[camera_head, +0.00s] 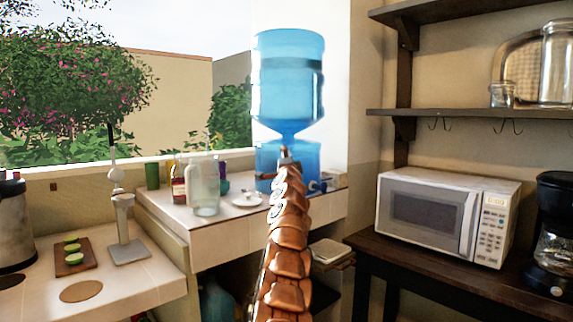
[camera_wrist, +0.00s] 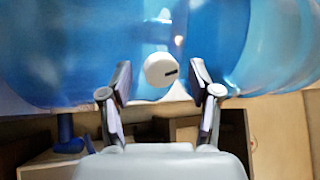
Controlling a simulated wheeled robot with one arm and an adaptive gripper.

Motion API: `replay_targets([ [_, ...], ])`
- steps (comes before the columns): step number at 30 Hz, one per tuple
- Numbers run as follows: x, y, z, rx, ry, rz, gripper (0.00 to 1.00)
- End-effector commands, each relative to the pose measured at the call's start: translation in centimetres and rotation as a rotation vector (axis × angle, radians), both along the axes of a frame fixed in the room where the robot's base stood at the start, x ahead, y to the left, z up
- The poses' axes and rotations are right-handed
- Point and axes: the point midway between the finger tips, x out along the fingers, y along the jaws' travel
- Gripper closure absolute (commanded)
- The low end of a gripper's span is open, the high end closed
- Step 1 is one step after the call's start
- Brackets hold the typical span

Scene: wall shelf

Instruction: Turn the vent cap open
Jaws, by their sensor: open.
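The vent cap (camera_wrist: 160,70) is a small round white knob with a dark slot line, seen in the wrist view against the blue water dispenser (camera_wrist: 60,50). The slot lies close to level, tilting slightly. My gripper (camera_wrist: 160,84) is open, one finger on each side of the cap in the picture. I cannot tell whether either finger touches it. In the head view the dispenser, a large blue bottle (camera_head: 288,80) over a blue base, stands on the counter. My arm reaches up in front of it and hides the cap and the fingers there.
The tiled counter (camera_head: 215,225) holds a glass jar (camera_head: 205,188), a white saucer (camera_head: 247,199) and bottles left of my arm. A microwave (camera_head: 425,212) stands on a dark table at right, below wall shelves (camera_head: 450,113). A blue tap (camera_wrist: 66,135) shows low in the wrist view.

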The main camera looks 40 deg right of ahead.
Motion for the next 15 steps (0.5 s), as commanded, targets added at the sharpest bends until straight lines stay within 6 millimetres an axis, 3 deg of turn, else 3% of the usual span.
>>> replay_targets([
  [15,-1.2,1.3,-0.5,0.0,-0.002,0.002,0.38],
])
